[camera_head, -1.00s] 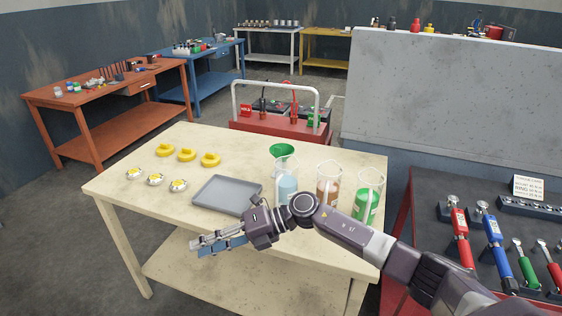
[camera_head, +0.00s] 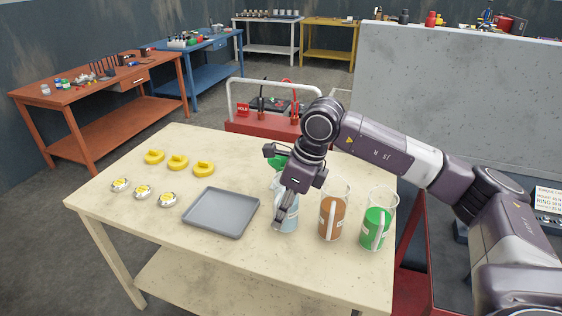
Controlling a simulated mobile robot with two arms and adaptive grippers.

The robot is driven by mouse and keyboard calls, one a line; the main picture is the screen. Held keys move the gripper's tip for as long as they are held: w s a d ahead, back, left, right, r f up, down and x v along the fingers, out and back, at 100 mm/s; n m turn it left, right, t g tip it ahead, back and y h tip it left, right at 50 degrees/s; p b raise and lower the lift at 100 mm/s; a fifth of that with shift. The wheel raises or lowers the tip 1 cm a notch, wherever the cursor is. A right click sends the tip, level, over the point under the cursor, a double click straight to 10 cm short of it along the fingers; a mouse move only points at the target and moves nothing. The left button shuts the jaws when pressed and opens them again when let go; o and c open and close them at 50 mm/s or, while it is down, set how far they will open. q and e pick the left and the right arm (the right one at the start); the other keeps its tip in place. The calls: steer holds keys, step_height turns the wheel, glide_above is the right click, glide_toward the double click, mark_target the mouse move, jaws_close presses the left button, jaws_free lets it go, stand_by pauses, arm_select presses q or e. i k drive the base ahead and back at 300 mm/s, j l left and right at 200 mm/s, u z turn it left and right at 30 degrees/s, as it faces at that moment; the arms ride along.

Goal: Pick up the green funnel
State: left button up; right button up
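The green funnel (camera_head: 277,163) stands at the back of the cream table, behind the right gripper and partly hidden by it. My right gripper (camera_head: 278,214) points down over the table, with its fingers in front of the light-blue beaker (camera_head: 289,219) in the picture. Its fingers overlap each other from this side, so their opening is unclear. I see nothing held in them. I cannot tell whether they touch the beaker. My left gripper is out of view.
Beakers with brown (camera_head: 331,219) and green (camera_head: 374,229) contents stand at the right. A grey tray (camera_head: 222,213) lies left of the gripper. Yellow parts (camera_head: 178,162) and silver-yellow parts (camera_head: 142,192) sit at the left. A red rack (camera_head: 262,127) stands behind the table.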

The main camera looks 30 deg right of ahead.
mark_target(279, 163)
steer(key=i+l, duration=0.7)
steer(key=i, duration=0.2)
